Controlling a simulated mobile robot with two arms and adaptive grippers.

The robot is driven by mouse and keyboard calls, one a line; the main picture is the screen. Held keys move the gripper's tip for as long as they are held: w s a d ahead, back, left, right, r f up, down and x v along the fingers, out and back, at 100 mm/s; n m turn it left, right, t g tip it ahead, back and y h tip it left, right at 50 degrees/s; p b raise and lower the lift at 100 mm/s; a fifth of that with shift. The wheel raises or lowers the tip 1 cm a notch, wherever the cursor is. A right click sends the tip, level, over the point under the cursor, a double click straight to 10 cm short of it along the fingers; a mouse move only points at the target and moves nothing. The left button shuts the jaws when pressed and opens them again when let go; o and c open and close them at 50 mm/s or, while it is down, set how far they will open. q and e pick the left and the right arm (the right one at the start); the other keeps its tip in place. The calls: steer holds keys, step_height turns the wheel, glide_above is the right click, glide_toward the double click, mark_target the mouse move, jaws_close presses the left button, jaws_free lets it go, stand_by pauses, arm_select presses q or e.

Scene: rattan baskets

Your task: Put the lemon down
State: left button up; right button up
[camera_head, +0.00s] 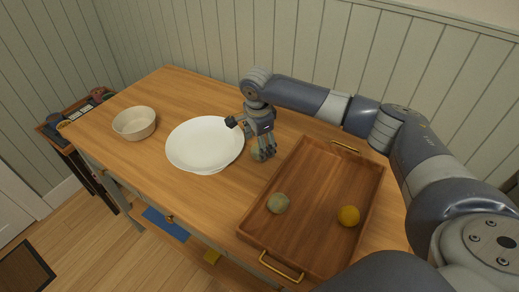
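My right gripper (264,146) comes in from the right and points down between the white plate and the wooden tray. A small round greenish fruit (256,154) is at its fingertips, partly hidden by the fingers. I cannot tell whether the fingers grip it or whether it touches the table. A dull green round fruit (278,203) lies in the tray's left part. My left gripper is not in view.
The white plate (205,143) lies left of my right gripper. A beige bowl (134,123) stands at the table's left end. The tray has brass handles at its ends. Bare wooden table (180,90) shows behind the plate, with a panelled wall beyond.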

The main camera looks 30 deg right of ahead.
steer(key=shift+d+f, duration=0.1)
steer(key=shift+f, duration=0.55)
steer(key=shift+w+f, duration=0.1)
steer(key=shift+f, duration=0.5)
steer(key=c, duration=0.3)
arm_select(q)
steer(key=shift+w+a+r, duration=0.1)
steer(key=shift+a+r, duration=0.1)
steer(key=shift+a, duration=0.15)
arm_select(e)
steer(key=c, duration=1)
